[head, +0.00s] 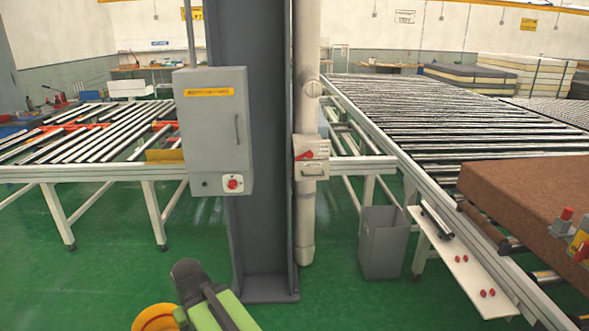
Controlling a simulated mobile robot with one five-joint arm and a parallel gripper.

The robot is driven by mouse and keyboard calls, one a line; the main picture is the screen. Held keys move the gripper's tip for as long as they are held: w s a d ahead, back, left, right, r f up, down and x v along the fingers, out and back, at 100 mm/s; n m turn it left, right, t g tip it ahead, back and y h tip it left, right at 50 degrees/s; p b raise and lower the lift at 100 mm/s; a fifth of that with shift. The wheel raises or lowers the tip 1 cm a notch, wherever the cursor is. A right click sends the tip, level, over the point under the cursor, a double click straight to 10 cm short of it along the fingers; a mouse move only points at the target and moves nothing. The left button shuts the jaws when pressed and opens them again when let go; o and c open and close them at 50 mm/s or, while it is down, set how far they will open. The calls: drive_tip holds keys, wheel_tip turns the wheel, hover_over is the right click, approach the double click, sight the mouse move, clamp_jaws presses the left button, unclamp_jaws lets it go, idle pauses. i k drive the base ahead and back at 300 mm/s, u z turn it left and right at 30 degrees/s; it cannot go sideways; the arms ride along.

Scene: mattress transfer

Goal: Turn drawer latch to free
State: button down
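A small beige drawer box (314,186) is mounted on the pale vertical pipe beside the dark column, right of the picture's middle. A red latch (304,155) sits on its upper front, lying slightly slanted. A dark pull handle shows below it on the front. The drawer looks shut; the latch's exact setting is too small to tell. My dark grey and green arm end (190,282) shows at the bottom, left of the column's foot and well below the drawer, not touching it. Its fingers cannot be made out.
A grey control cabinet (212,130) with a red knob hangs left on the dark column (262,240). A grey bin (383,243) stands below right. Roller conveyors (450,115) lie both sides; a brown mattress (530,205) rests at right. Green floor is open in front of the column.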

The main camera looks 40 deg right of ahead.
sight(309, 155)
drive_tip(key=z, duration=0.05)
drive_tip(key=i, duration=0.95)
drive_tip(key=u, duration=0.05)
